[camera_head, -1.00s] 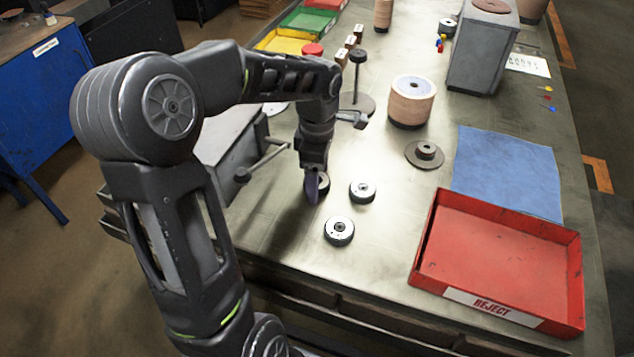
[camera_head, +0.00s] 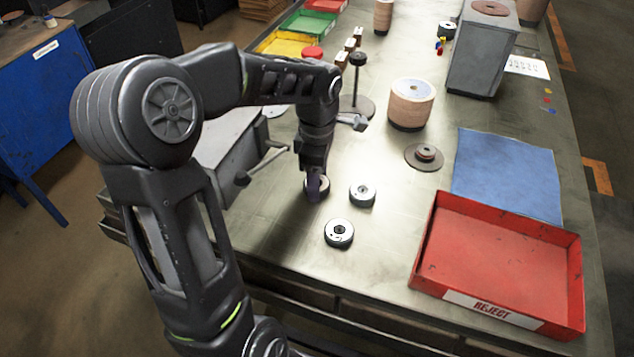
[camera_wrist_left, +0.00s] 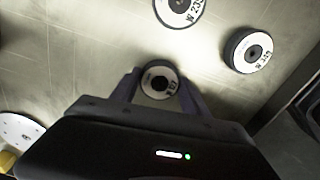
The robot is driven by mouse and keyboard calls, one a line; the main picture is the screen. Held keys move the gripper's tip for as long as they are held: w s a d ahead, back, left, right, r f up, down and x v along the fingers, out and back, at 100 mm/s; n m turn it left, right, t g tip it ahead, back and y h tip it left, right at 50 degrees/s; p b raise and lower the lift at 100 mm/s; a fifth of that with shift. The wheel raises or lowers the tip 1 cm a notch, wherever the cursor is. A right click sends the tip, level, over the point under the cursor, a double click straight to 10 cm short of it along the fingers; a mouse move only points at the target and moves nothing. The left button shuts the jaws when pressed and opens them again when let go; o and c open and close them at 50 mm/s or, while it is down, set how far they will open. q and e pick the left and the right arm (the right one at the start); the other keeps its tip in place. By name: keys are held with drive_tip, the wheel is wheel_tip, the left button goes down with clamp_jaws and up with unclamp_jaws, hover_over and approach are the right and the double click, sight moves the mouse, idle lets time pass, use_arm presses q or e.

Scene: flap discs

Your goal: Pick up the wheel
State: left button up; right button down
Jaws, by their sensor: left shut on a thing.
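Three small wheels with pale labelled faces and dark rims are around my left gripper. One wheel (camera_wrist_left: 160,81) is between the two fingers of my left gripper (camera_wrist_left: 157,80), which is shut on it. In the head view this wheel (camera_head: 323,184) is partly hidden by the fingers of my left gripper (camera_head: 317,186), low at the table top. I cannot tell whether it still touches the table. A second wheel (camera_head: 362,194) lies flat just to the right, and a third wheel (camera_head: 339,232) lies nearer the front. My right gripper is not in view.
A red REJECT tray (camera_head: 432,245) stands at the right, with a blue cloth (camera_head: 507,174) behind it. A tan disc stack (camera_head: 411,103) and a dark flanged piece (camera_head: 425,157) stand behind the wheels. A grey block with a handle (camera_head: 225,160) is left of my gripper.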

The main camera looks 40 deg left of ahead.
use_arm(q)
drive_tip(key=shift+r, duration=0.15)
wheel_tip(320, 180, up, 10)
idle(0.3)
idle(0.4)
drive_tip(key=o, duration=0.9)
drive_tip(key=c, duration=0.8)
drive_tip(key=shift+c, duration=0.2)
